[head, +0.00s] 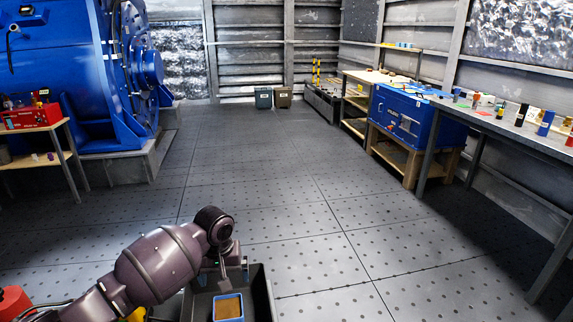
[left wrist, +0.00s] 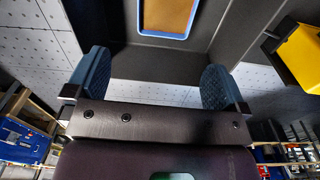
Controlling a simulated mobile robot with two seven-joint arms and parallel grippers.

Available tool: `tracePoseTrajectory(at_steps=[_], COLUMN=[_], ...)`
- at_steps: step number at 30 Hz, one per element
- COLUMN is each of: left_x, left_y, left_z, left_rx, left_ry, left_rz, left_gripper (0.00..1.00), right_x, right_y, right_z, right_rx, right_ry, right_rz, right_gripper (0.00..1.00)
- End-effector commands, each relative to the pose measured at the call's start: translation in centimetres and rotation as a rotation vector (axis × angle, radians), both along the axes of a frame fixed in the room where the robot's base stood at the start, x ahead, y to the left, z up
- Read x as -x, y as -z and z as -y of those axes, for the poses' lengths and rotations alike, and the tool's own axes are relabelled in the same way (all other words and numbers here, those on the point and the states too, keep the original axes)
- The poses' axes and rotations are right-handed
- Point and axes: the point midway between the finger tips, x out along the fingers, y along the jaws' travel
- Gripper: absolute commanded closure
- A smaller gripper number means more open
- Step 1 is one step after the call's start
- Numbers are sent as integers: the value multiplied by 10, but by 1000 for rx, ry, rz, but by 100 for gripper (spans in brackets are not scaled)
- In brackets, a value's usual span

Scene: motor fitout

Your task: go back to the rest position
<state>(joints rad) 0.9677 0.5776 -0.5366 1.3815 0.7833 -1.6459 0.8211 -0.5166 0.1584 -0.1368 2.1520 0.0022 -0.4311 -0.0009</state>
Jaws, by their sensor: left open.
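My left arm comes in from the lower left in the head view, with its left gripper (head: 226,268) pointing down over a dark grey bin (head: 263,291). In the left wrist view the left gripper (left wrist: 155,82) has its two blue pads wide apart with nothing between them. The bin's wall (left wrist: 150,63) shows beyond the pads. A blue-rimmed tray with a brown inside (head: 228,307) is in the bin, apart from the fingers; it also shows in the left wrist view (left wrist: 167,16). My right gripper is not in view.
A yellow object (left wrist: 300,55) is beside the bin. A big blue motor (head: 60,75) and a shelf with a red box (head: 30,117) stand left. A blue box (head: 405,115) and a long workbench (head: 500,123) line the right. The middle floor is clear.

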Motion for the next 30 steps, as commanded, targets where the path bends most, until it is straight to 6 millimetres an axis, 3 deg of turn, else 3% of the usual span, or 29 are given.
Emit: tracePoseTrajectory(at_steps=[4,9,14,22,30], left_x=[-26,-57,-59,-19,44], left_y=[-10,-49,-72,-85,-81], left_z=[12,40,61,71,53], left_rx=[32,58,72,57,-3], left_ry=[149,339,478,614,628], left_rz=[186,479,713,1040,1235], left_gripper=[0,0,0,0,0], right_x=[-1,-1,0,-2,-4], right_y=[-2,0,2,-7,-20], right_z=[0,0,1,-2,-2], right_rx=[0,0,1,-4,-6], right_ry=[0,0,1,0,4], right_rz=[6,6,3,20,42], right_gripper=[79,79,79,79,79])
